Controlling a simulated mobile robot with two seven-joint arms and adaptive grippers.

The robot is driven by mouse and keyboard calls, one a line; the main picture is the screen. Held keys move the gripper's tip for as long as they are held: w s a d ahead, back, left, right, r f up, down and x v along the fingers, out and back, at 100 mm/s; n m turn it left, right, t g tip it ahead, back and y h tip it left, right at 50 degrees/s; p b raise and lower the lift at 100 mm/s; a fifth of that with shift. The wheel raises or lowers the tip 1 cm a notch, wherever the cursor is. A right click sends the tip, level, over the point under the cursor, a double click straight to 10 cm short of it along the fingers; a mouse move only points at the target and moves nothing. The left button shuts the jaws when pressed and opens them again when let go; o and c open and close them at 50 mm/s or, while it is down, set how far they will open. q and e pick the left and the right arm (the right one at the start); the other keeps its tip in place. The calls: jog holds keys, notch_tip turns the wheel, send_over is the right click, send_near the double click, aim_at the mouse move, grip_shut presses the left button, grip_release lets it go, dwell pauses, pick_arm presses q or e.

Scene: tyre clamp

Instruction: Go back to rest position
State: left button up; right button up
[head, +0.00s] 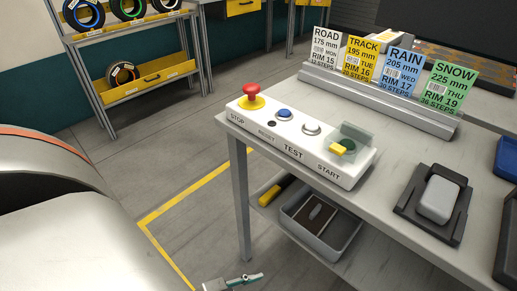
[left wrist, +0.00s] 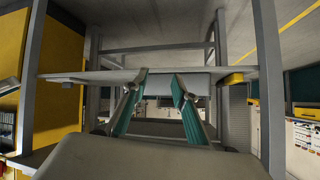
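My left gripper (left wrist: 163,82) shows in the left wrist view with its two teal-padded fingers apart and nothing visible between them. A small part of a gripper with a teal pad (head: 235,282) shows at the bottom edge of the head view, low beside the bench; it appears to be my left one. It is in free space over the floor, left of the lower shelf. My right gripper is in neither view. The workbench (head: 405,150) carries a white control box (head: 300,143) with a red STOP knob (head: 252,93) and a clear cover at START.
Left of the bench, the grey floor with a yellow line (head: 190,200) is clear. A grey bin (head: 320,222) sits on the lower shelf. A tyre rack (head: 140,80) stands behind. Cards (head: 400,78) and a dark holder with a grey block (head: 437,200) are on the bench.

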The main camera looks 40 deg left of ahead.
pick_arm(q)
jog(key=shift+n, duration=0.4)
jog(key=r+p, duration=0.2)
jog(key=p, duration=0.4)
jog(key=s+r+p, duration=0.1)
jog(key=r+p, duration=0.2)
jog(key=p, duration=0.3)
jog(key=shift+s+r, duration=0.15)
jog(key=shift+r, duration=0.15)
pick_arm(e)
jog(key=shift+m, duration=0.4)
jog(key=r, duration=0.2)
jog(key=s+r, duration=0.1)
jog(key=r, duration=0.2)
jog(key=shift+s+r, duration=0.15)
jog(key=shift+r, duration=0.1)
